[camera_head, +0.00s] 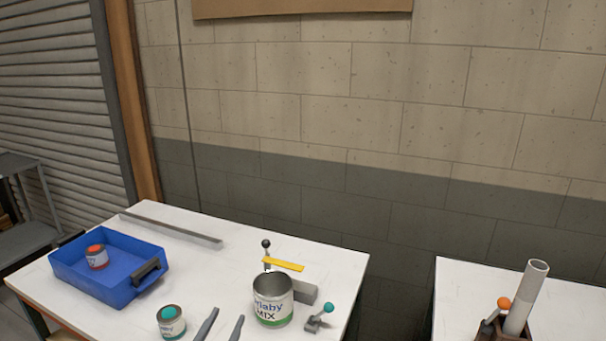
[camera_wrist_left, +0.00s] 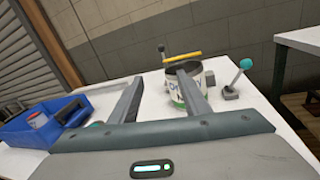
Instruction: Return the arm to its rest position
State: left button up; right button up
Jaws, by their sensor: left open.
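My left gripper (camera_head: 222,325) shows at the bottom edge of the head view, only its two grey fingers in sight. The fingers are apart with nothing between them. In the left wrist view the left gripper (camera_wrist_left: 159,78) is also open and empty, above the white table. A mixing can (camera_head: 272,300) labelled MIX stands to the right of the fingers in the head view. In the wrist view one finger overlaps the mixing can (camera_wrist_left: 203,80) in the picture; I cannot tell the distance between them. My right gripper is not in view.
A small can with a teal top (camera_head: 171,322) stands left of the fingers. A blue tray (camera_head: 125,290) holds a red-topped can (camera_head: 96,257). A yellow bar (camera_head: 284,265) and a teal-knobbed lever (camera_head: 320,317) are by the mixing can. A second table (camera_head: 460,290) stands right.

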pick_arm(q)
jog(key=s+a+f+n+g+y, duration=0.2)
jog(key=s+a+f+n+g, duration=0.3)
jog(key=s+n, duration=0.55)
jog(key=s+f+n+g+y, duration=0.25)
jog(key=s+f+n, duration=0.45)
jog(key=n, duration=0.6)
jog(key=s+d+f+n+g+h, duration=0.1)
jog(key=s+f+n+g, duration=0.15)
jog(key=s+n, duration=0.65)
jog(key=s+f+n+g+h, duration=0.15)
jog(key=s+n+g, duration=0.3)
jog(key=s, duration=0.85)
notch_tip(320, 180, down, 32)
jog(key=s+g+y+b, duration=0.1)
jog(key=b, duration=0.1)
jog(key=s+a+f+g+b, duration=0.1)
jog(key=s+a+f, duration=0.2)
jog(key=s+f, duration=1.5)
jog(key=shift+f+b, duration=0.25)
jog(key=shift+b, duration=0.1)
